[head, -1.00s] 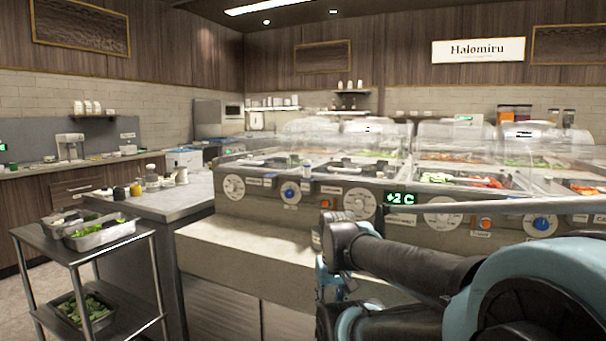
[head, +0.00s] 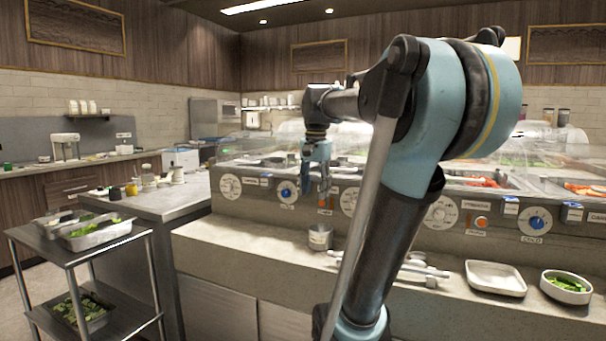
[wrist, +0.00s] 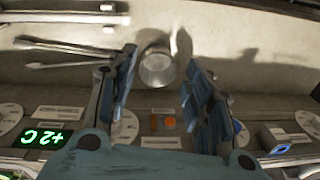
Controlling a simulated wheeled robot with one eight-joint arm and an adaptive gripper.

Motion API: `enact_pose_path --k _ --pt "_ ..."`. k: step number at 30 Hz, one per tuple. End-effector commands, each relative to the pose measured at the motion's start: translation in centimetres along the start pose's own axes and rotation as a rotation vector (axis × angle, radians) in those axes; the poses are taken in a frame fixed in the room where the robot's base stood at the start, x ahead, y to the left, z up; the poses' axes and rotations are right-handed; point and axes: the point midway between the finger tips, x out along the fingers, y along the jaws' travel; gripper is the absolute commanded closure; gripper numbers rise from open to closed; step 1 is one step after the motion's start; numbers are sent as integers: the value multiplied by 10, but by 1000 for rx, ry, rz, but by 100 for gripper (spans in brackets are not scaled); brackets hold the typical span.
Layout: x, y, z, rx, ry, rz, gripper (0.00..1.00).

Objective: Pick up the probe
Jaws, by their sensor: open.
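My gripper (head: 322,185) is open and empty, pointing down above the front ledge of the sauce wells. In the wrist view its blue fingers (wrist: 163,68) stand apart, with a small metal cup (wrist: 157,70) showing between and beyond them. The cup stands on the ledge in the head view (head: 320,238), below the gripper. Long thin metal utensils (head: 428,273) lie on the ledge to the right of the cup, partly hidden by my arm. They also show at the upper left in the wrist view (wrist: 70,47). I cannot tell which item is the probe.
A white tray (head: 495,279) and a bowl of greens (head: 567,288) sit on the ledge at the right. The well front (head: 260,205) with dials and knobs rises behind. A green "+2 C" display (wrist: 42,138) shows in the wrist view. A metal cart (head: 85,250) stands at left.

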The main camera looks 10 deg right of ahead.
Motion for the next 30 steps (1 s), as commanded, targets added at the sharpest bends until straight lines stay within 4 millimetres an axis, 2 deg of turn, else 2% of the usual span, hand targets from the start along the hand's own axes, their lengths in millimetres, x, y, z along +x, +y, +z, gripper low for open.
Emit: enact_pose_path --k 1,6,15,22,30 --pt "-17 -12 -13 50 -5 4 53" --pt "-65 -47 -51 237 -19 21 53" --pt "-134 -105 -113 568 -37 58 53" --pt "-167 -139 -149 784 -42 86 53" --pt "-179 -154 -165 895 -42 101 53"
